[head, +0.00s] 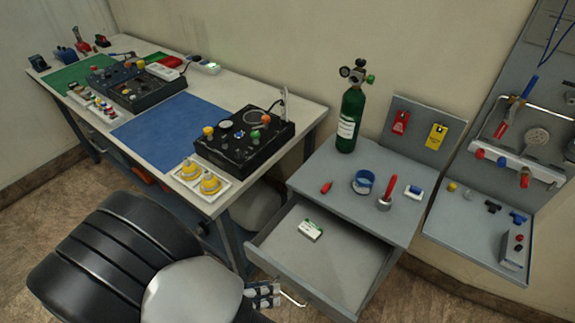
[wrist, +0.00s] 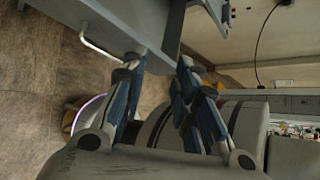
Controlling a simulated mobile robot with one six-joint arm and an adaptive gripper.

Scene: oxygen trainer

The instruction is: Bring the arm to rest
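My gripper (head: 263,295) shows at the bottom of the head view, low beside the front of an open drawer (head: 345,262). In the wrist view its two blue-and-grey fingers (wrist: 160,66) stand apart with a gap between them, and I see nothing held. The drawer's pale bar handle (head: 293,299) is close to the right of the gripper in the head view. The handle also shows in the wrist view (wrist: 98,46), clear of the fingers. Part of the gripper is cut off or hidden in the head view.
A small white-and-green box (head: 311,230) lies in the drawer. The grey cabinet top (head: 325,165) holds a green oxygen cylinder (head: 351,118), blue tape (head: 363,182) and a red-handled tool (head: 389,187). A workbench (head: 237,85) stands left; a wall panel (head: 490,225) stands right.

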